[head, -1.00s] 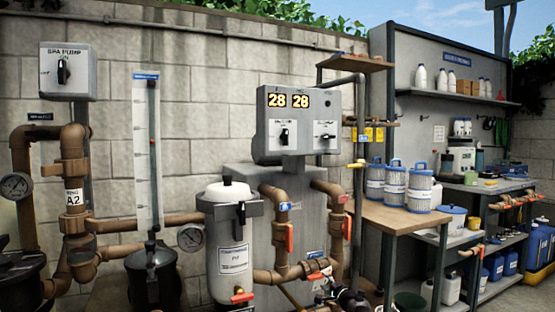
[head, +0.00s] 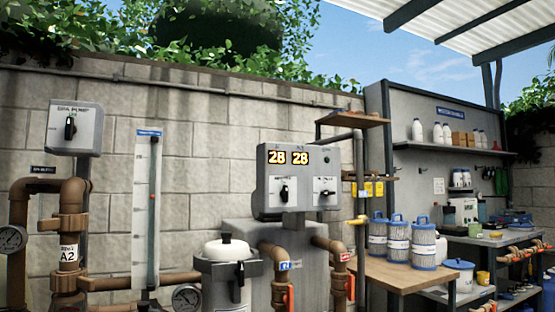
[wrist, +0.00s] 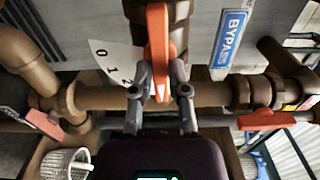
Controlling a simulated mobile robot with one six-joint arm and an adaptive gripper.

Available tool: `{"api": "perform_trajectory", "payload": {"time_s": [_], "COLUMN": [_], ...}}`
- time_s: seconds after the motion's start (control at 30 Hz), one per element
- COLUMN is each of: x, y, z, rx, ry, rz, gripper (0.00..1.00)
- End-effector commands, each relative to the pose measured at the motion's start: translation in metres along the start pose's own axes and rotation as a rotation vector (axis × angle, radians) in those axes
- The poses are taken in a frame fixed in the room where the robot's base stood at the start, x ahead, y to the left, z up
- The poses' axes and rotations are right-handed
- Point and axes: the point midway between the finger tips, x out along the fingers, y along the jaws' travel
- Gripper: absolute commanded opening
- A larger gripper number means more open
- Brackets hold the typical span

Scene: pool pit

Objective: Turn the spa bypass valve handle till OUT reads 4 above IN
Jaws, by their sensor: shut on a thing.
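The spa bypass valve handle (wrist: 158,45) is an orange lever on a brown pipe in the wrist view, beside a blue BYPASS label (wrist: 230,38). My gripper (wrist: 160,88) is shut on the handle, with one finger on each side. A pale dial plate (wrist: 112,62) with 0, 1 and a partly hidden figure sits left of the handle. In the head view, the heater's display (head: 288,157) reads 28 on the left and 28 on the right; the tiny labels above are hard to read. The bypass handle and my gripper are outside the head view.
Other orange handles sit left (wrist: 45,123) and right (wrist: 267,120) of the bypass in the wrist view. Pipes run close around my gripper. A white basket (wrist: 65,163) is at the lower left. In the head view, a wooden bench (head: 400,275) with filter cartridges stands right of the heater.

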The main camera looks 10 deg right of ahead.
Motion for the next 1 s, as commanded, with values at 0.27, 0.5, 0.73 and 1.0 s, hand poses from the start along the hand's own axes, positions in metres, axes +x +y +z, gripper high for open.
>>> {"api": "perform_trajectory", "payload": {"time_s": [0.27,0.5,0.73,1.0], "x": [0.0011,0.0013,0.0015,0.0018], "y": [-0.0001,-0.0001,-0.0002,-0.0003], "z": [-0.0001,-0.0001,-0.0001,-0.0002], "rx": [0.003,0.093,0.269,0.403], "ry": [0.0,0.0,-0.001,-0.001], "rz": [0.0,0.0,0.0,-0.001], "gripper": [0.0,0.0,0.0,0.0]}}
